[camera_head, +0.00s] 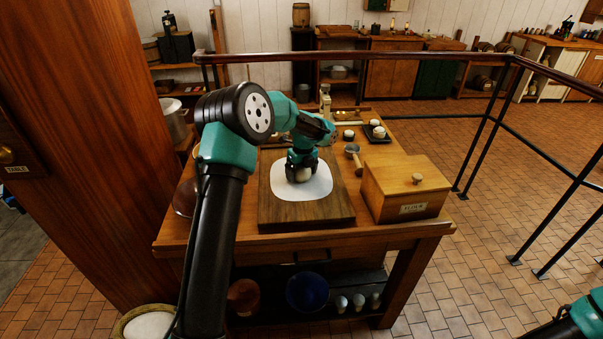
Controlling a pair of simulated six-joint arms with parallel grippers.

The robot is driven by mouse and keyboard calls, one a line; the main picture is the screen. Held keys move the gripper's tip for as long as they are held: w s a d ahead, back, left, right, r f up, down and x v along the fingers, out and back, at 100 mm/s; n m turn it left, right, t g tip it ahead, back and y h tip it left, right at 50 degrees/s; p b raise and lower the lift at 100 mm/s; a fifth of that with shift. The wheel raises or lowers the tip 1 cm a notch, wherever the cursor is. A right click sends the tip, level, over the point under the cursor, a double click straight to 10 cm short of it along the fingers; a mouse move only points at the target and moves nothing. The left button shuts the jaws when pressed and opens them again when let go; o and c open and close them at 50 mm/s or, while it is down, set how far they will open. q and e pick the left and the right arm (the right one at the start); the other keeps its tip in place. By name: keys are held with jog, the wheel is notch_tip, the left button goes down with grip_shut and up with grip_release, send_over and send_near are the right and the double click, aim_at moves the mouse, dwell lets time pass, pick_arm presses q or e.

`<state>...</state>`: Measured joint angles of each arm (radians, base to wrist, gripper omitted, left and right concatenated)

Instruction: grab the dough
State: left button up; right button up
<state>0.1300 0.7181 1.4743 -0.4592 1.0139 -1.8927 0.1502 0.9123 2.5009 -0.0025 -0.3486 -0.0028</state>
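A small pale lump of dough (302,175) sits on a white rounded sheet (315,188) on a thick wooden board (305,214). My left gripper (300,168) points down right over the dough, with its fingers at the dough's top and sides. The fingers are small and dark here, so I cannot tell whether they grip it or only stand around it. The gripper hides part of the dough.
A wooden flour box (405,188) stands right of the board on the wooden table (425,229). A metal scoop (353,152) and a dark tray (378,138) with pale round items lie behind it. A brown bowl (186,197) is at the left. A dark railing (480,150) runs behind and to the right.

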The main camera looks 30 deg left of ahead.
pick_arm(q)
jog(key=c, duration=0.9)
jog(key=shift+r, duration=0.1)
jog(key=shift+r, duration=1.65)
jog(key=shift+s+d+r, duration=0.1)
jog(key=shift+s+d, duration=0.05)
jog(key=shift+s, duration=0.1)
jog(key=s+d, duration=0.2)
jog(key=s, duration=0.2)
jog(key=s+d+r, duration=0.1)
jog(key=s+d, duration=0.2)
jog(key=s, duration=0.1)
jog(key=s+d, duration=0.3)
jog(key=s, duration=0.2)
jog(key=shift+s+r, duration=0.1)
jog(key=shift+r, duration=0.05)
